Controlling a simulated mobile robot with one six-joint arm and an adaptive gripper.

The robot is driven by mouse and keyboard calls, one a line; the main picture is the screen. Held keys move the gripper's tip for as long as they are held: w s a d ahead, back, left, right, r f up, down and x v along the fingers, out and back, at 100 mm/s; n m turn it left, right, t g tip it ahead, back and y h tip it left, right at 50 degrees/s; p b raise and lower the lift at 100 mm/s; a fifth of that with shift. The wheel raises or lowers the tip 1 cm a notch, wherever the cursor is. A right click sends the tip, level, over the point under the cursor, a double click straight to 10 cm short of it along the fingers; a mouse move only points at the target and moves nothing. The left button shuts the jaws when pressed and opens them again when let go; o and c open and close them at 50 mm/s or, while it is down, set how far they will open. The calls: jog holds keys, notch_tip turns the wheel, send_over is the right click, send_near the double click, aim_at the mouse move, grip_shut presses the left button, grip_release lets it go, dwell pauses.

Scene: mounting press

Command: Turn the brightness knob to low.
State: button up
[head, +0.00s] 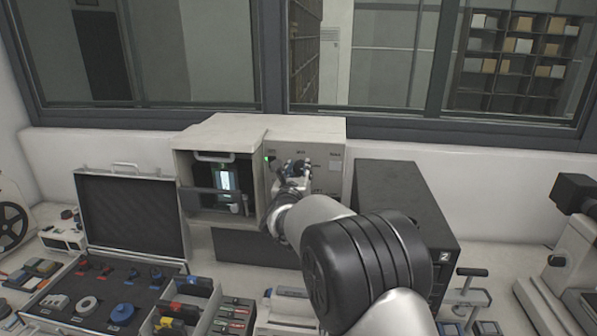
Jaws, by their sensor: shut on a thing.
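The beige machine (230,128) stands at the back middle of the bench, with a control panel (322,152) on its right side. My gripper (294,170) is at the panel's left part. It is shut on a small dark knob there, which I take as the brightness knob. The jaws and my wrist hide most of the knob, so its pointer and the low mark cannot be read. Small labels on the panel are too fine to read.
A lit green lamp (266,158) is at the panel's left edge. Left of the panel is an open chamber with a lit inside part (226,180). A black box (405,195) stands close to the right. An open case (130,215) lies left. A microscope-like instrument (560,250) stands far right.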

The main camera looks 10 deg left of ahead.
jog(key=shift+c, duration=1)
